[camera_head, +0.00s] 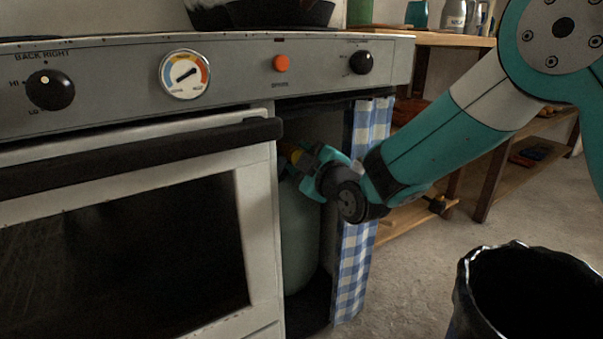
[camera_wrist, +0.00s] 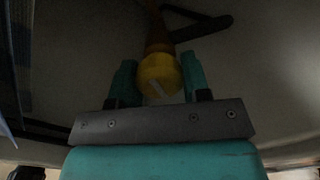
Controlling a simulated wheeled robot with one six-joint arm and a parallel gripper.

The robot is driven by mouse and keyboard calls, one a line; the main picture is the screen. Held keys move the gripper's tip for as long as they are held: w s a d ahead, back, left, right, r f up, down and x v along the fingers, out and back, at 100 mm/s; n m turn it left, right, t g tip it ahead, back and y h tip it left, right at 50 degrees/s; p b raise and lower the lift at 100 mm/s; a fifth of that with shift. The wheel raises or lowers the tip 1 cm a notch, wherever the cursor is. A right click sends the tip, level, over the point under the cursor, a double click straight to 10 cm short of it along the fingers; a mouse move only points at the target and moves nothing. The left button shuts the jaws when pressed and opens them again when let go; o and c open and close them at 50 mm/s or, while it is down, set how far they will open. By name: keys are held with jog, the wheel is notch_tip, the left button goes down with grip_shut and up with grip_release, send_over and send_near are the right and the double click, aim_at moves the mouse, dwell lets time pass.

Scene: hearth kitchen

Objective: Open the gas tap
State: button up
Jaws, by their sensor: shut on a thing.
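The gas tap shows as a round yellow knob (camera_wrist: 159,74) with a pale mark on its face in the wrist view. My gripper (camera_wrist: 158,82) has its two teal fingers on either side of the knob, shut on it.
A blue checked curtain (camera_head: 352,265) hangs at the cupboard's right edge, close to my arm. The oven door handle (camera_head: 150,158) juts out at the left. A black bin (camera_head: 525,295) stands on the floor at the right. Wooden shelves (camera_head: 520,178) stand behind my arm.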

jog(key=shift+s+a+f+n+b, duration=0.1)
jog(key=shift+n+b, duration=0.65)
jog(key=shift+n, duration=0.45)
jog(key=shift+a+n+b, duration=0.1)
jog(key=shift+n+b, duration=0.6)
jog(key=shift+n, duration=0.5)
jog(key=o, duration=0.9)
jog(key=shift+d, duration=0.1)
jog(key=shift+d, duration=0.1)
